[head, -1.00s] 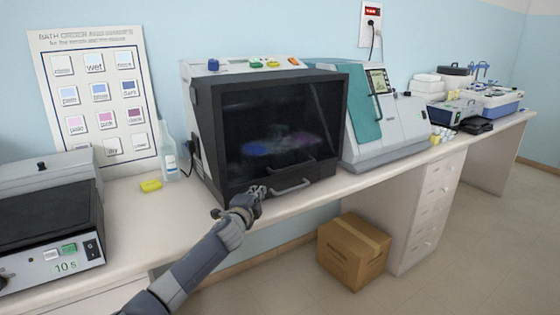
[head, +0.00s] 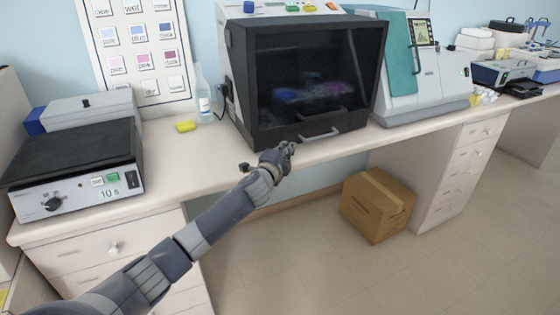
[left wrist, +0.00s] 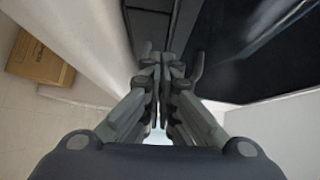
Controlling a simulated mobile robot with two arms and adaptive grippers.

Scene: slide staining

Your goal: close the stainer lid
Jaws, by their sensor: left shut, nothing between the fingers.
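The stainer (head: 240,45) is a box with a black front on the bench, in the upper middle of the head view. Its dark see-through lid (head: 318,75) is down over the front, and blurred blue and purple shapes show behind it. My left gripper (head: 290,146) is shut and empty, just left of this handle and in front of the lower front edge. In the left wrist view the closed fingers (left wrist: 166,68) point toward the dark front. I cannot tell whether they touch it. My right gripper is not in view.
A hot plate (head: 70,165) stands at the left of the bench. A yellow block (head: 186,127) and a bottle (head: 204,100) are left of the stainer. A grey-teal machine (head: 425,80) stands to its right. A cardboard box (head: 375,208) is on the floor.

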